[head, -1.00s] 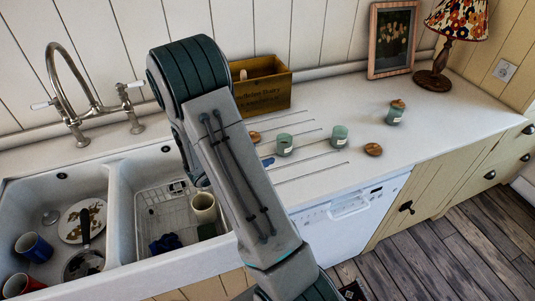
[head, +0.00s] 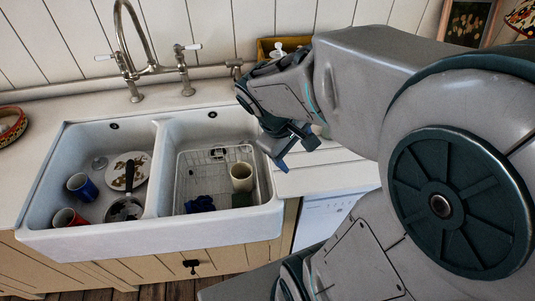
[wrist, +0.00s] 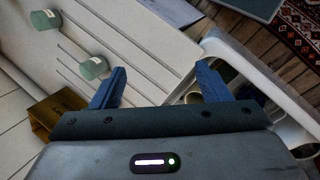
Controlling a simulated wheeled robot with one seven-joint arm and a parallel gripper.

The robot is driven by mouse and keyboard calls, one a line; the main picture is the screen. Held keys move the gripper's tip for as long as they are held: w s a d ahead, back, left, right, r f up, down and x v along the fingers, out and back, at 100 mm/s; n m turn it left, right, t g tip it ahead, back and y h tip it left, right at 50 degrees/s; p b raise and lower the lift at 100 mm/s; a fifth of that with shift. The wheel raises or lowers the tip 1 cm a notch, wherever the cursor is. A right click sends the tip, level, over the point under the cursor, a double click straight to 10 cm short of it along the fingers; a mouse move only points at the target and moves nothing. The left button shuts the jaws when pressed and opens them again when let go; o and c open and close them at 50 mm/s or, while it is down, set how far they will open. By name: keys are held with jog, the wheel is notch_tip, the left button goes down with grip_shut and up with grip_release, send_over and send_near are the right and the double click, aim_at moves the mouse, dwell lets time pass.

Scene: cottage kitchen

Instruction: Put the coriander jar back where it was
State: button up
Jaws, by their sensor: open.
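Two green jars, one (wrist: 46,21) and another (wrist: 94,68), stand on the grooved white worktop (wrist: 133,55) in the wrist view. Their labels are too small to read, so I cannot tell whether either is the coriander jar. In the head view my arm hides the worktop where jars would show. My gripper (head: 292,146) is above the worktop just right of the sink. In the wrist view my gripper (wrist: 160,82) is open, with its two blue fingers apart and nothing between them. The nearer jar is left of the left finger, apart from it.
The double sink (head: 152,226) holds a blue mug (head: 82,186), a red mug (head: 68,218), a plate, a pan and a wire rack with a cream cup (head: 242,177). A tall tap (head: 133,60) stands behind. A yellow-brown box (wrist: 57,112) is near the wall.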

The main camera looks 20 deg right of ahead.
jog(key=s+a+r+m+t+y, duration=0.3)
jog(key=a+r+m+y, duration=0.1)
jog(key=a, duration=0.4)
jog(key=shift+s+r, duration=0.2)
jog(key=shift+r, duration=0.2)
